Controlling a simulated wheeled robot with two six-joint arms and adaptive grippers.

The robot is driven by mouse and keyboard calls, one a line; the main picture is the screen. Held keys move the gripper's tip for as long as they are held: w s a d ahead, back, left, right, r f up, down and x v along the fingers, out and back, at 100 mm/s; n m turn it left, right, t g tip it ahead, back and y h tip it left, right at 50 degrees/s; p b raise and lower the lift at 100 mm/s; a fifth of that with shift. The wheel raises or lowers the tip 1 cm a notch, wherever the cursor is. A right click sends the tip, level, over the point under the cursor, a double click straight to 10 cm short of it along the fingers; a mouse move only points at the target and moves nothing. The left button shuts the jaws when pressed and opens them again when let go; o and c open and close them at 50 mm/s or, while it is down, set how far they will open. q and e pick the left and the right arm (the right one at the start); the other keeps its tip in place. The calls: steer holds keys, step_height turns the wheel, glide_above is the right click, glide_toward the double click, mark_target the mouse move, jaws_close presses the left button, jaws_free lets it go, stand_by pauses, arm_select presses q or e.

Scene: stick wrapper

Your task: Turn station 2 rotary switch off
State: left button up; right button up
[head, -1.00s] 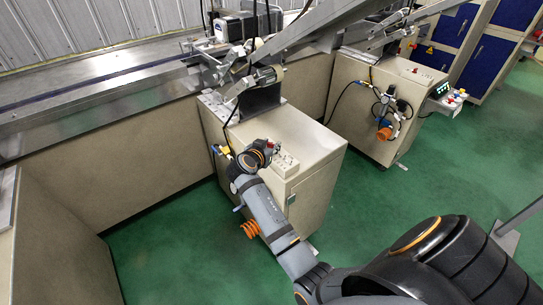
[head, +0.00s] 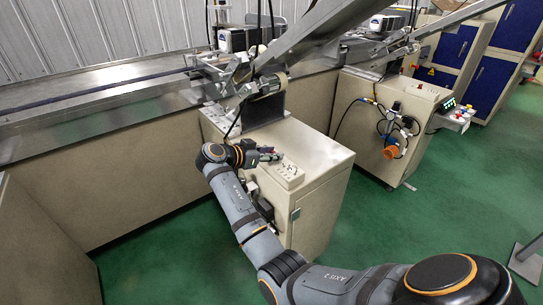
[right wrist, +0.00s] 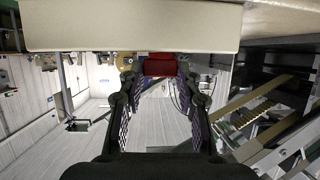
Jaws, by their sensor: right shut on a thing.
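My right gripper (head: 268,155) is at the front top edge of the near beige cabinet (head: 318,150), beside a small control panel (head: 287,173) with several buttons. In the right wrist view, the fingers of my right gripper (right wrist: 158,78) reach up to a red knob-like block (right wrist: 158,65) just below a beige surface. The red block sits between the fingertips, and the gripper is shut on it. In the head view my gripper mostly hides this block, so its turn angle cannot be told. My left gripper is not in view.
A slanted metal arm (head: 335,32) rises above the near cabinet. Another beige cabinet (head: 360,118) with hoses and an orange part (head: 391,152) stands to the right. A long metal table (head: 90,95) runs along the wall. The green floor (head: 385,225) is clear in front.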

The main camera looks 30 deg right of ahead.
steer(key=shift+f, duration=0.15)
steer(key=o, duration=1.2)
steer(key=shift+c, duration=0.2)
step_height(320, 180, up, 10)
